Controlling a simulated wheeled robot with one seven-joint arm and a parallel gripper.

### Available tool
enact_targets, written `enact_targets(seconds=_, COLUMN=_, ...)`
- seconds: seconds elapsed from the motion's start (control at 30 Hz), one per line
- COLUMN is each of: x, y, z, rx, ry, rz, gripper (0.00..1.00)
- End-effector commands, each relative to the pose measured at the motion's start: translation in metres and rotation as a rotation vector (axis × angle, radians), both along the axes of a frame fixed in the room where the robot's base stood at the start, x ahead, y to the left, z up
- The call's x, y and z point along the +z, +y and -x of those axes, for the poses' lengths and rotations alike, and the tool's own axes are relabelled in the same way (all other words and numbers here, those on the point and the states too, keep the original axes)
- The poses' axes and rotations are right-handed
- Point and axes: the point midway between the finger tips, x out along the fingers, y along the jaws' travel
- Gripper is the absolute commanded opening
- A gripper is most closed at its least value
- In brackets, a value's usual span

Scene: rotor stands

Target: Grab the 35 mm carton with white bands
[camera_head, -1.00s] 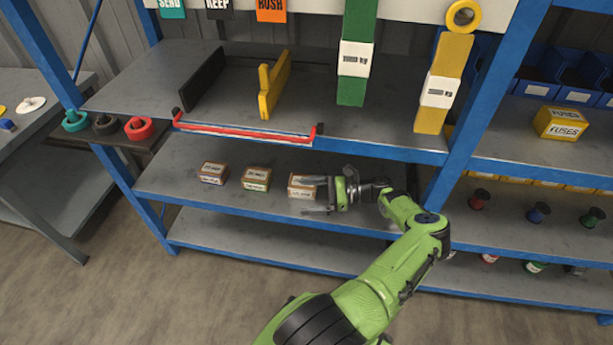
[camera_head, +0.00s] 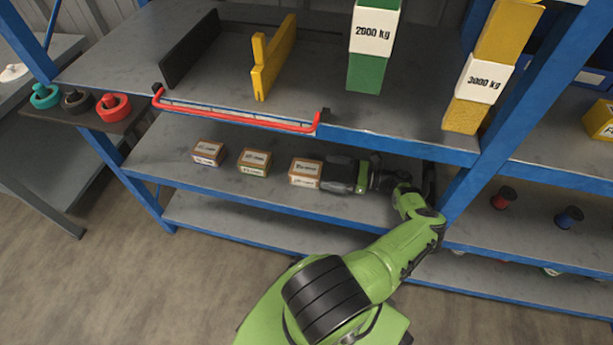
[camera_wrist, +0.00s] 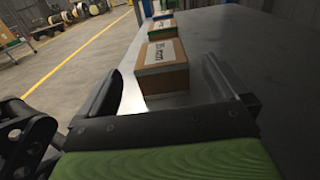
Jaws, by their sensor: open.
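Three small brown cartons stand in a row on the middle shelf (camera_head: 228,185). The right one, with white bands (camera_head: 305,173), is nearest my gripper; it also shows in the wrist view (camera_wrist: 163,70). The middle carton (camera_head: 254,162) has a green band, and the left one (camera_head: 208,153) has a bluish-purple band. My gripper (camera_head: 328,174) is open, low over the shelf at the right end of the row. In the wrist view its fingers (camera_wrist: 160,85) lie on either side of the white-banded carton's near end. I cannot tell whether either touches it.
The upper shelf with a red front rail (camera_head: 235,115) overhangs the cartons. A blue rack upright (camera_head: 480,180) stands to the right of my gripper. A lower shelf (camera_head: 260,220) is below. The shelf in front of the cartons is clear.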

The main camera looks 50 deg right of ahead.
Motion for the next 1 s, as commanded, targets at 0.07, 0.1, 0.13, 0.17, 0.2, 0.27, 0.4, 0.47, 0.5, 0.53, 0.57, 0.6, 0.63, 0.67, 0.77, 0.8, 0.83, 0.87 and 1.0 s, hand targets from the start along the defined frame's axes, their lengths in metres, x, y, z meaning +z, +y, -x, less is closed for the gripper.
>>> enact_targets(seconds=0.07, x=-0.013, y=0.002, z=-0.003, rx=0.003, ry=0.000, rz=0.001, gripper=1.00)
enact_targets(seconds=0.1, x=-0.009, y=0.004, z=-0.008, rx=0.004, ry=-0.001, rz=0.002, gripper=1.00)
enact_targets(seconds=0.13, x=-0.009, y=0.005, z=-0.011, rx=0.004, ry=0.000, rz=0.002, gripper=1.00)
enact_targets(seconds=0.17, x=-0.008, y=0.007, z=-0.013, rx=0.004, ry=-0.001, rz=0.002, gripper=1.00)
enact_targets(seconds=0.2, x=-0.008, y=0.009, z=-0.018, rx=0.005, ry=-0.001, rz=0.002, gripper=1.00)
enact_targets(seconds=0.27, x=-0.008, y=0.015, z=-0.029, rx=0.006, ry=-0.001, rz=0.000, gripper=1.00)
enact_targets(seconds=0.4, x=-0.008, y=0.027, z=-0.056, rx=0.006, ry=-0.001, rz=0.000, gripper=1.00)
enact_targets(seconds=0.47, x=-0.008, y=0.030, z=-0.063, rx=0.004, ry=0.000, rz=0.001, gripper=1.00)
enact_targets(seconds=0.5, x=-0.008, y=0.032, z=-0.066, rx=0.003, ry=0.000, rz=0.001, gripper=1.00)
enact_targets(seconds=0.53, x=-0.008, y=0.032, z=-0.067, rx=0.002, ry=0.000, rz=0.001, gripper=1.00)
enact_targets(seconds=0.57, x=-0.008, y=0.033, z=-0.068, rx=0.002, ry=0.000, rz=0.001, gripper=1.00)
enact_targets(seconds=0.6, x=-0.008, y=0.033, z=-0.068, rx=0.001, ry=0.000, rz=0.001, gripper=1.00)
enact_targets(seconds=0.63, x=-0.008, y=0.033, z=-0.068, rx=0.001, ry=0.000, rz=0.001, gripper=1.00)
enact_targets(seconds=0.67, x=-0.008, y=0.032, z=-0.068, rx=0.001, ry=0.000, rz=0.001, gripper=1.00)
enact_targets(seconds=0.77, x=-0.008, y=0.032, z=-0.068, rx=0.001, ry=0.000, rz=0.001, gripper=0.95)
enact_targets(seconds=0.8, x=-0.008, y=0.032, z=-0.068, rx=0.001, ry=0.000, rz=0.001, gripper=0.89)
enact_targets(seconds=0.83, x=-0.008, y=0.032, z=-0.068, rx=0.001, ry=0.000, rz=0.001, gripper=0.85)
enact_targets(seconds=0.87, x=-0.008, y=0.032, z=-0.068, rx=0.001, ry=0.000, rz=0.001, gripper=0.80)
enact_targets(seconds=1.0, x=-0.008, y=0.032, z=-0.068, rx=0.001, ry=0.000, rz=0.002, gripper=0.59)
